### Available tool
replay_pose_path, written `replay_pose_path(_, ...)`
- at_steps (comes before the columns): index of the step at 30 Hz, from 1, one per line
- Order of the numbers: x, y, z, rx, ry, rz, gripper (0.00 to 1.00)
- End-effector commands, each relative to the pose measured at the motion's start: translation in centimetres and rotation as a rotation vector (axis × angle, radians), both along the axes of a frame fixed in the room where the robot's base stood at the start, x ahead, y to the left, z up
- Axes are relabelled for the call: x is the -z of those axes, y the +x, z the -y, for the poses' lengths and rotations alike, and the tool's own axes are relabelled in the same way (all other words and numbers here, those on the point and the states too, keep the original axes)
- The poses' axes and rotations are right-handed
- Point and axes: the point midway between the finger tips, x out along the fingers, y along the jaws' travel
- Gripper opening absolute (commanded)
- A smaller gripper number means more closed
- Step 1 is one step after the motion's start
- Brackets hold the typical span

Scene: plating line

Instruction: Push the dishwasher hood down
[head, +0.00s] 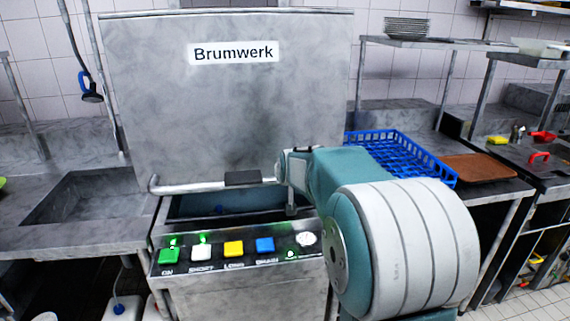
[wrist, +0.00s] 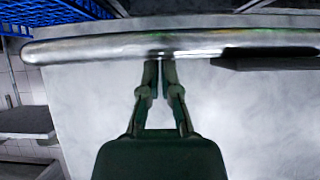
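The dishwasher hood (head: 225,100) is a big grey metal box front with a "Brumwerk" label. It is raised, with a dark gap between its lower edge and the machine body below. A bar handle (head: 195,187) with a black grip runs along its lower front edge. The handle also crosses the top of the wrist view (wrist: 100,47). My gripper (wrist: 161,66) has its fingertips together, at the handle's edge beside the black grip. Nothing shows between the fingers. I cannot tell if they touch the bar. In the head view my arm mostly hides the gripper.
A control panel (head: 215,252) with coloured buttons and green lights sits below the gap. A blue rack (head: 400,158) and a brown tray (head: 478,168) are on the right counter. A sink (head: 85,195) is at left. Plates (head: 407,27) stand on a shelf.

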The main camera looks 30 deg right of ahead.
Motion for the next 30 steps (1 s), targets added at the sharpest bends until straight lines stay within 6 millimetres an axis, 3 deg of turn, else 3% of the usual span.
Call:
replay_pose_path(18,12.8,-0.2,0.0,0.000,0.005,-0.014,0.00)
replay_pose_path(24,15.3,-0.3,0.0,0.000,0.003,-0.010,0.00)
replay_pose_path(30,16.2,-0.2,0.0,0.000,0.002,-0.007,0.00)
